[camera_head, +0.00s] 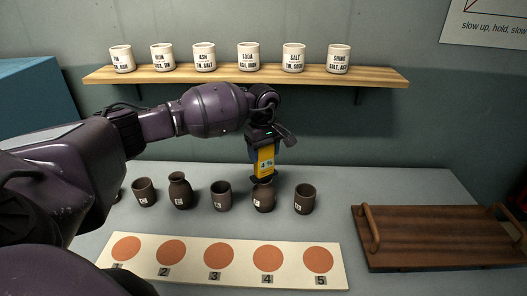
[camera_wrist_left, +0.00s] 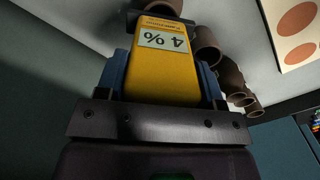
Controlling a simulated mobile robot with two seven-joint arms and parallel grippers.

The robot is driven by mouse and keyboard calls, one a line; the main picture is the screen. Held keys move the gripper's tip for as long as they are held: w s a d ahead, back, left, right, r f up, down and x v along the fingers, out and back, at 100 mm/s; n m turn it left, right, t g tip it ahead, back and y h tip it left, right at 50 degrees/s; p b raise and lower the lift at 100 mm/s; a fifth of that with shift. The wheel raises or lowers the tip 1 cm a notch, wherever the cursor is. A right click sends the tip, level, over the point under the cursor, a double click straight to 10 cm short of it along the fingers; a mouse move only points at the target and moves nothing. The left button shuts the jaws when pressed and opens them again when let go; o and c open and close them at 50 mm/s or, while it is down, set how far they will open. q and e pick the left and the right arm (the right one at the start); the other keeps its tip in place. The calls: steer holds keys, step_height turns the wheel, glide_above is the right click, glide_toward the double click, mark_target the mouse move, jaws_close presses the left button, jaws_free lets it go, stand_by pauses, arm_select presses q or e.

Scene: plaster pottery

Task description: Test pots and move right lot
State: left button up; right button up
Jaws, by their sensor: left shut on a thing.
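My left gripper (camera_head: 263,150) is shut on a yellow meter (camera_head: 265,163), which also shows in the left wrist view (camera_wrist_left: 165,75) with a display reading "4 %". The meter's lower end is at the top of a dark brown pot (camera_head: 264,201); I cannot tell if they touch. Other brown pots stand in a row: a cup (camera_head: 144,192), a necked vase (camera_head: 180,190), a cup (camera_head: 221,196) and a cup (camera_head: 304,199). Another is partly hidden by my arm at the left. My right gripper is not in view.
A pale board (camera_head: 294,268) with orange discs numbered 1 to 5 lies in front of the pots, its discs bare. A wooden tray (camera_head: 435,258) with handles is at the right. A shelf (camera_head: 370,77) above holds several labelled white cups (camera_head: 248,57).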

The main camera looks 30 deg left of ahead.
arm_select(q)
steer(key=shift+f, duration=0.1)
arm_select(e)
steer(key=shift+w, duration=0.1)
arm_select(q)
steer(key=shift+f, duration=0.2)
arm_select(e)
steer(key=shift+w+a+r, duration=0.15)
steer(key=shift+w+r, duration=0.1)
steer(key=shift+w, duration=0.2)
arm_select(q)
steer(key=shift+f+b, duration=0.1)
steer(key=shift+b, duration=0.2)
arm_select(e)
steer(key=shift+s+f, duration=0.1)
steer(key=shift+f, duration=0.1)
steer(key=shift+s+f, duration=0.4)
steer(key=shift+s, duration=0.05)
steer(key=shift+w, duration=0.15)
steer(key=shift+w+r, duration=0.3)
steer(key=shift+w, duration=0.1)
arm_select(q)
steer(key=shift+f, duration=0.1)
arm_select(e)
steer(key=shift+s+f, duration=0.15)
